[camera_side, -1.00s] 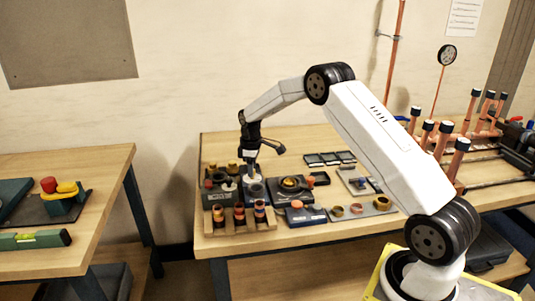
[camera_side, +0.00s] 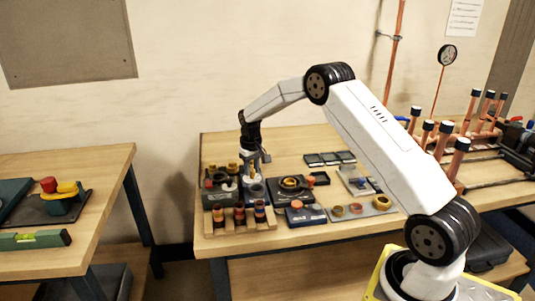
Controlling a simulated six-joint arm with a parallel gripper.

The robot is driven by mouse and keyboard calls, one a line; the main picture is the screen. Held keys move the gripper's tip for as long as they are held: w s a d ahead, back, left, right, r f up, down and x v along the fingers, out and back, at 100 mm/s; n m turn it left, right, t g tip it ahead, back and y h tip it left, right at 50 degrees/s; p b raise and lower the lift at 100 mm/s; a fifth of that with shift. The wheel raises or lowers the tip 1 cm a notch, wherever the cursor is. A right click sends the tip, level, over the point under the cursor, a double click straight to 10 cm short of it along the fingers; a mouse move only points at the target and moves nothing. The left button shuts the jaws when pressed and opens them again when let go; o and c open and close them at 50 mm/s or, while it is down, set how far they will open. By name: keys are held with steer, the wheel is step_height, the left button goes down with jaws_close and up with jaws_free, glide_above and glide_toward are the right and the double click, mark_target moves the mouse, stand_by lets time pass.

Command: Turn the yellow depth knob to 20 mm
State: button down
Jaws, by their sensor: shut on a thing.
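My gripper (camera_side: 251,174) points straight down over the group of dark fixtures at the left of the bench. It is shut on what appears to be the yellow depth knob, but the fingers and the small scale hide it. The knob's scale and its reading in mm cannot be made out. A small yellow piece (camera_side: 232,167) shows just left of the gripper. Another dark fixture with a round yellowish ring (camera_side: 290,182) stands to the right, apart from the gripper.
A wooden rack (camera_side: 240,222) with several copper and dark pieces stands in front. A blue block with an orange top (camera_side: 305,214) and a grey plate with rings (camera_side: 360,209) lie to the right. Dark trays (camera_side: 330,158) lie behind. Upright copper pipes (camera_side: 444,140) stand at far right.

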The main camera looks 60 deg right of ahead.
mark_target(252, 170)
stand_by(0.4)
steer(key=shift+c, duration=2)
jaws_free()
steer(key=shift+r, duration=0.15)
steer(key=shift+r, duration=3.8)
steer(key=shift+s+a+r, duration=0.1)
steer(key=shift+s+a, duration=0.05)
steer(key=shift+a, duration=0.25)
steer(key=s+a+f+n+t, duration=0.1)
steer(key=s+a, duration=0.8)
steer(key=s, duration=0.3)
steer(key=s+a+f+n+t, duration=0.1)
steer(key=s+a+n, duration=0.1)
steer(key=s+a, duration=0.8)
steer(key=s, duration=0.3)
steer(key=shift+a+n+t, duration=0.3)
